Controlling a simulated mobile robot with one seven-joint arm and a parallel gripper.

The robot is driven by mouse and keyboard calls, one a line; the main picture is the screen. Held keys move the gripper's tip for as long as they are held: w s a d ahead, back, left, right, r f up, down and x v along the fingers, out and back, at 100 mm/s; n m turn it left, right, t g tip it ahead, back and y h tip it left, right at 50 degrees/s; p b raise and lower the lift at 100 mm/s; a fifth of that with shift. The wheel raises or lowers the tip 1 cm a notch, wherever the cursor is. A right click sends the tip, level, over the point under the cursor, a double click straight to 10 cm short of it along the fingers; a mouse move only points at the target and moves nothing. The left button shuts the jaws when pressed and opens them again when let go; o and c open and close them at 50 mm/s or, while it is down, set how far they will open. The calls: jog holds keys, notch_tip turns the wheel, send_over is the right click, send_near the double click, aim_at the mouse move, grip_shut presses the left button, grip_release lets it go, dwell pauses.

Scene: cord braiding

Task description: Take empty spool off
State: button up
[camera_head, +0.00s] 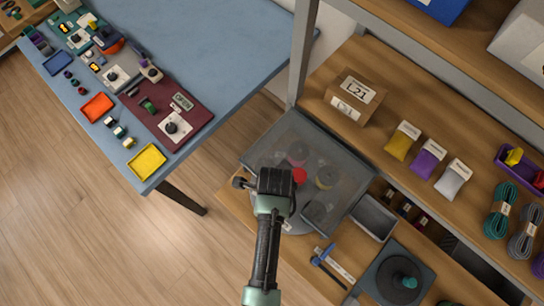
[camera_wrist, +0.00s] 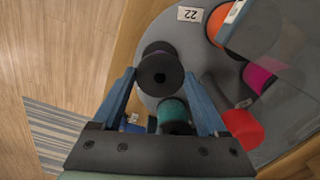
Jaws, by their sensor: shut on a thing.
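In the wrist view, a black spool (camera_wrist: 160,72) with no cord visible on it stands between the tips of my gripper (camera_wrist: 160,80), which is shut on it. The spool is over the left edge of a round grey disc (camera_wrist: 200,58); I cannot tell whether it still touches its seat. A teal spool (camera_wrist: 173,112) sits closer to my palm, between the fingers. In the head view my dark gripper (camera_head: 275,181) is at the left side of the machine, and its fingers are hidden.
A clear cover (camera_head: 345,165) spans the machine; a red part (camera_head: 299,175) and a yellowish spool (camera_head: 327,177) show under it. Orange (camera_wrist: 228,22) and pink (camera_wrist: 260,78) spools stand at the right. A blue table (camera_head: 215,50) holds trays. Shelves with cord hanks (camera_head: 499,210) are at right.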

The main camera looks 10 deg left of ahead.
jog(key=shift+r, duration=0.2)
jog(key=shift+r+p, duration=2.85)
jog(key=shift+p, duration=0.45)
